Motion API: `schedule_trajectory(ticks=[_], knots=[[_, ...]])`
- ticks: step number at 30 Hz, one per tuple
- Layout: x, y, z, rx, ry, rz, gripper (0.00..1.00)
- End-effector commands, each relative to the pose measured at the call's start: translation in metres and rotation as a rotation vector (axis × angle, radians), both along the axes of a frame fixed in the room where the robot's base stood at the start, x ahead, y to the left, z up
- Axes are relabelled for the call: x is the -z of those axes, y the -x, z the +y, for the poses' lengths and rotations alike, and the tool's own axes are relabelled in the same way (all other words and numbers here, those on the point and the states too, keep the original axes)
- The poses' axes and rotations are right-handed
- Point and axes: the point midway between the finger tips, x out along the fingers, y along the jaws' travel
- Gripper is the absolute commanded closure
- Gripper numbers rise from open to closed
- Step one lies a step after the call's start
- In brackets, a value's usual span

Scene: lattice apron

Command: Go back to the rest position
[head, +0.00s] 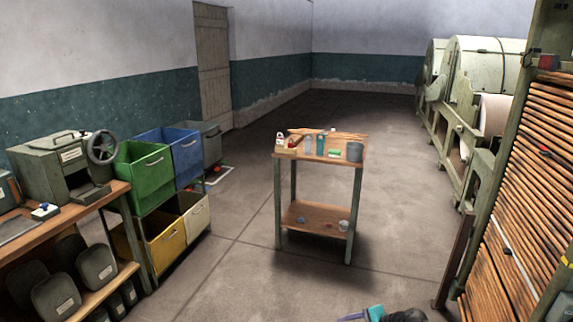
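A small part of what looks like my arm and gripper (362,316) shows at the bottom edge of the head view, right of centre. It has a teal piece, a bluish-purple piece and a dark rounded part. Most of it is cut off by the frame edge. I cannot tell whether the fingers are open or shut, or whether they hold anything. No task object touches the visible part. Bare floor lies around it.
A two-shelf wooden table (312,217) with small items stands ahead. Coloured bins (145,178) and a workbench (115,200) line the left. A slatted rack (525,180) and large roller machines (480,75) line the right. Concrete floor (400,220) is clear between.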

Motion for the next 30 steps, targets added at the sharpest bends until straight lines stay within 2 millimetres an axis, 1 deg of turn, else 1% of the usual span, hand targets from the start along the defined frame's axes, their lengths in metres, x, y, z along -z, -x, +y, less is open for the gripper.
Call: schedule_trajectory(ticks=[1, 5, 6, 11, 15, 19, 20, 21, 23, 24, 26, 27, 30], knots=[[0.017, 0.014, 0.018, -0.042, 0.012, 0.028, 0.39], [0.054, 0.049, 0.052, -0.147, 0.056, 0.089, 0.39], [0.065, 0.061, 0.061, -0.180, 0.070, 0.108, 0.39], [0.106, 0.112, 0.092, -0.318, 0.131, 0.179, 0.39], [0.138, 0.161, 0.111, -0.447, 0.188, 0.239, 0.39], [0.164, 0.209, 0.120, -0.574, 0.246, 0.293, 0.39], [0.169, 0.220, 0.121, -0.605, 0.262, 0.305, 0.39], [0.176, 0.236, 0.121, -0.646, 0.280, 0.322, 0.39], [0.186, 0.258, 0.120, -0.709, 0.309, 0.345, 0.39], [0.191, 0.272, 0.118, -0.749, 0.329, 0.360, 0.39], [0.198, 0.293, 0.113, -0.813, 0.360, 0.381, 0.39], [0.202, 0.305, 0.107, -0.855, 0.382, 0.395, 0.39], [0.209, 0.332, 0.089, -0.952, 0.435, 0.422, 0.39]])
